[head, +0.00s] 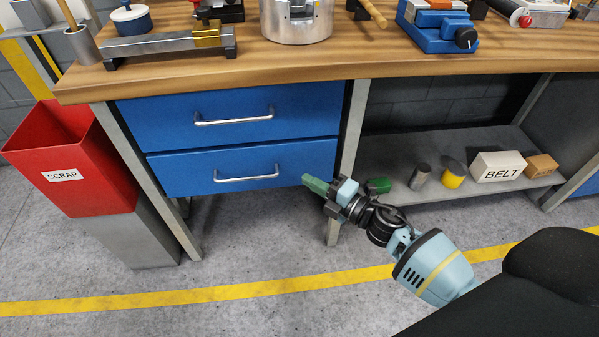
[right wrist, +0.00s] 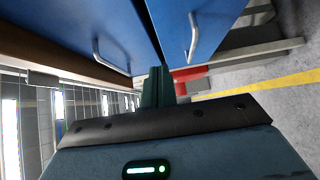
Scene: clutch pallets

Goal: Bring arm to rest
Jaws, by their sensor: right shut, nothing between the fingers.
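My right gripper (head: 312,184) is shut and empty in the head view. Its green fingers point left, in front of the right end of the lower blue drawer (head: 190,178). In the right wrist view the shut fingers (right wrist: 158,88) show in the middle, with the blue drawers and their handles beyond them. I cannot tell from these views whether the fingertips touch the drawer front. My right arm comes in from the lower right. My left gripper is not in view.
The wooden workbench (head: 200,62) runs above the drawers, with tools and a metal pot (head: 296,20) on it. A red scrap bin (head: 65,160) stands at the left. A low shelf (head: 420,196) holds a box marked BELT (head: 498,167). The floor in front is clear.

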